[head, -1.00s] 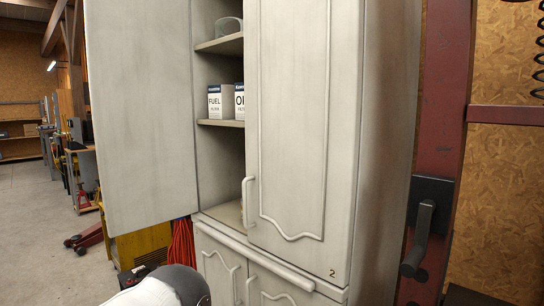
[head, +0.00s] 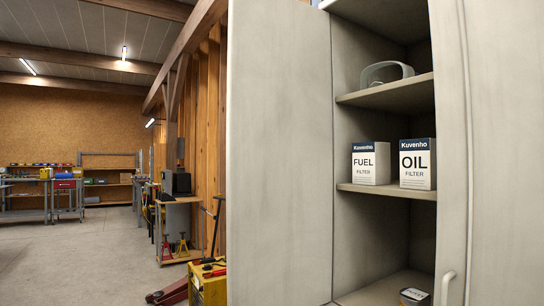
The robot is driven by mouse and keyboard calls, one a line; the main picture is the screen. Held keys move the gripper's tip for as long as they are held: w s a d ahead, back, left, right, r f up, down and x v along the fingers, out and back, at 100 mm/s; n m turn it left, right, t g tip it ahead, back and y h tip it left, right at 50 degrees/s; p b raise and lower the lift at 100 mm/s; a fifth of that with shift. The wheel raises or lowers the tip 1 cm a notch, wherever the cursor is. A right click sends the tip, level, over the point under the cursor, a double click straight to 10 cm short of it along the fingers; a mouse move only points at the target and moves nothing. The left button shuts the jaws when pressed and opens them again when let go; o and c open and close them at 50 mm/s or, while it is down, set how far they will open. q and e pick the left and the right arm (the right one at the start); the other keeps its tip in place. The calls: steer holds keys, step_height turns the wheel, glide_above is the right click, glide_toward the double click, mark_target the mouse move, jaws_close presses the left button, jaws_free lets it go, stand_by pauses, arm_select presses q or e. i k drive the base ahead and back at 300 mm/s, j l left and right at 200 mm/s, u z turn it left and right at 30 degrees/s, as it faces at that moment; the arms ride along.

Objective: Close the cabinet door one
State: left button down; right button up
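The open cabinet door (head: 279,150) on the left swings out from the grey cabinet and shows its plain inner face. Its number is not visible. The other door (head: 500,150), on the right, is shut, with a pale handle (head: 447,288) at its lower left edge. Between them the shelves are exposed. Neither of my grippers shows in the head view now.
Left of the open door are a yellow machine (head: 208,285), a workshop cart (head: 178,228) and open concrete floor (head: 95,262).

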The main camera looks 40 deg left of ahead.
mark_target(279, 136)
steer(key=j+z, duration=0.2)
steer(key=j, duration=0.7)
steer(key=j+z, duration=0.2)
steer(key=j, duration=0.75)
steer(key=k+j+z, duration=0.1)
steer(key=j+z, duration=0.15)
steer(key=j, duration=0.65)
steer(key=i+j+z, duration=0.15)
steer(key=j, duration=0.45)
steer(key=j+z, duration=0.15)
steer(key=j, duration=0.4)
